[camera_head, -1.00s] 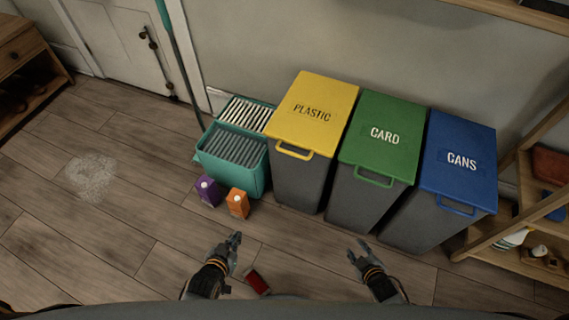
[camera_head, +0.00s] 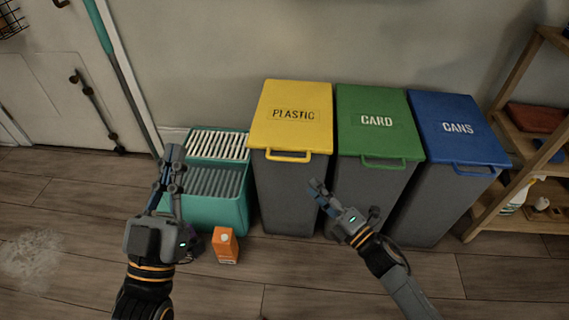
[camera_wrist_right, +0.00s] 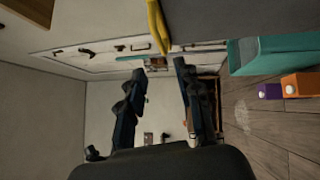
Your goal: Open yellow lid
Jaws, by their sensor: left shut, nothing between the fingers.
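The yellow lid (camera_head: 291,95) marked PLASTIC lies closed on a dark grey bin (camera_head: 285,195). Its yellow handle (camera_head: 288,157) sticks out at the front edge. In the right wrist view the handle (camera_wrist_right: 157,25) shows at the top. My right gripper (camera_head: 316,184) is in front of the bin, below and right of the handle, not touching it. Its fingers are apart with nothing between them in the right wrist view (camera_wrist_right: 160,72). My left gripper (camera_head: 173,150) is shut and empty, raised in front of the teal bucket, left of the yellow-lidded bin.
Bins with a green lid (camera_head: 374,105) and a blue lid (camera_head: 455,110) stand to the right. A teal bucket (camera_head: 215,215) and an orange carton (camera_head: 225,246) are at left. A wooden shelf (camera_head: 490,220) is at far right. Floor in front is mostly clear.

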